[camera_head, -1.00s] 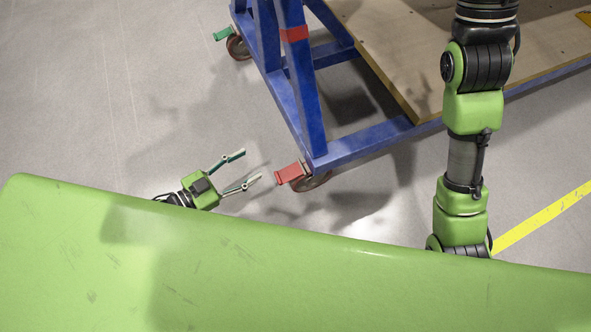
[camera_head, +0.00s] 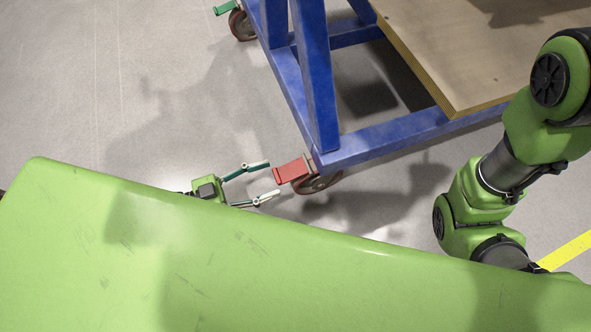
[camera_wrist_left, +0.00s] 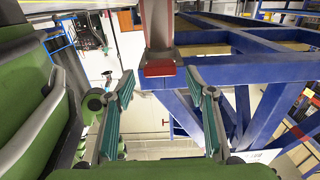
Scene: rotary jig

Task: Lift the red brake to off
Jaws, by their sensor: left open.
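The red brake (camera_head: 292,170) is a flat pedal on the near caster wheel (camera_head: 318,183) of the blue frame, and it juts out to the left. It also shows in the left wrist view (camera_wrist_left: 158,68), top centre, just beyond and between the fingertips. My left gripper (camera_head: 272,179) is open and empty. Its fingers point right at the brake, with a small gap or none; I cannot tell whether they touch. My left arm is mostly hidden behind my green body. My right arm shows at the right, but its gripper is out of view.
The blue frame (camera_head: 360,154) carries a wooden board (camera_head: 450,50). A second caster with a green brake (camera_head: 226,8) stands at the far left corner. The grey floor left of the frame is clear. A yellow floor line (camera_head: 568,250) runs at the right.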

